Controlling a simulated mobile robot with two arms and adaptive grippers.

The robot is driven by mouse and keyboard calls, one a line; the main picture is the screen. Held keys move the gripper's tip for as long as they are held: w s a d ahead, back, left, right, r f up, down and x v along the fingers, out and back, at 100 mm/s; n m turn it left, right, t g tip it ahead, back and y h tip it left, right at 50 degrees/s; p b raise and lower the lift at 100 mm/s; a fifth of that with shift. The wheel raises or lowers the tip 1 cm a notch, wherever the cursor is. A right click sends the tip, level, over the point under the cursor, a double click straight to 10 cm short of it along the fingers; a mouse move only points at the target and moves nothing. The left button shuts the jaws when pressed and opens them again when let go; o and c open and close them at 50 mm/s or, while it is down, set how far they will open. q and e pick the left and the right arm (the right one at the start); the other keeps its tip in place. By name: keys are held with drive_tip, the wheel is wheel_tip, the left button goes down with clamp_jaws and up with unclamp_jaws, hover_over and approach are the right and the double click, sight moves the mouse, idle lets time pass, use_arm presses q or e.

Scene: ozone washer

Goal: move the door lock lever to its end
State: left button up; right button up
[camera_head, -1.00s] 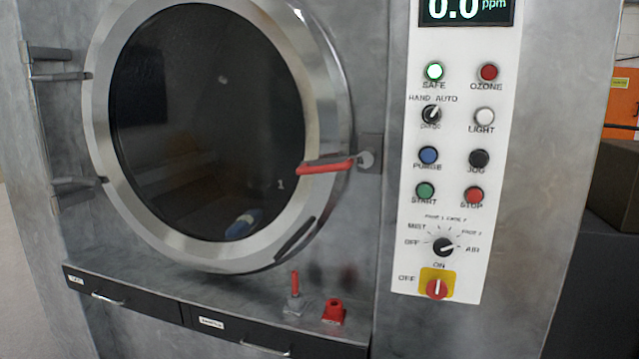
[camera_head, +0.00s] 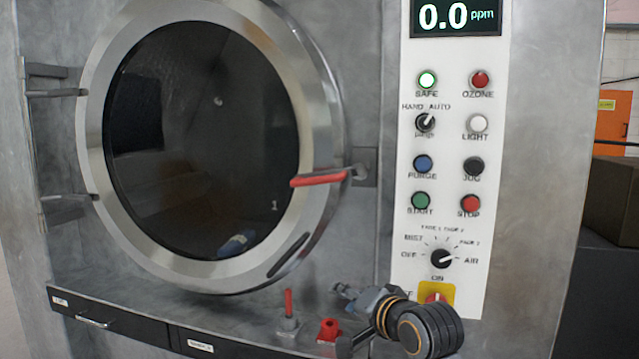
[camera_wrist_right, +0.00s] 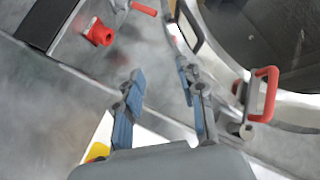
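The door lock lever (camera_head: 320,180) is a red-gripped handle on a grey pivot at the right edge of the round door (camera_head: 88,130). It points left, nearly level, over the door's rim. In the right wrist view the red lever (camera_wrist_right: 268,95) is right of the fingers. My right gripper (camera_head: 350,292) is below the lever, in front of the lower cabinet near the control panel. Its two blue-padded fingers (camera_wrist_right: 160,85) are apart with nothing between them, not touching the lever. My left gripper is out of view.
A control panel (camera_head: 450,145) with buttons and knobs is right of the door; my right arm partly covers its yellow switch (camera_head: 427,290). A small red-handled valve (camera_head: 288,305) and red block (camera_head: 328,330) sit on the ledge below. A dark door handle (camera_wrist_right: 188,30) is near the fingers.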

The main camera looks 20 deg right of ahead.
sight(323, 182)
wheel_tip(323, 182, up, 20)
drive_tip(key=w+d+m+t+y, duration=0.1)
drive_tip(key=w+d+m+t, duration=0.1)
drive_tip(key=m+t, duration=0.15)
drive_tip(key=shift+t, duration=0.25)
drive_tip(key=w+a+p, duration=0.1)
drive_tip(key=w, duration=0.3)
drive_tip(key=w+a+p, duration=0.1)
drive_tip(key=w, duration=0.4)
drive_tip(key=w+a+p, duration=0.1)
drive_tip(key=w, duration=0.3)
drive_tip(key=shift+w+r, duration=0.15)
drive_tip(key=shift+w, duration=0.05)
clamp_jaws()
drive_tip(key=shift+d, duration=0.1)
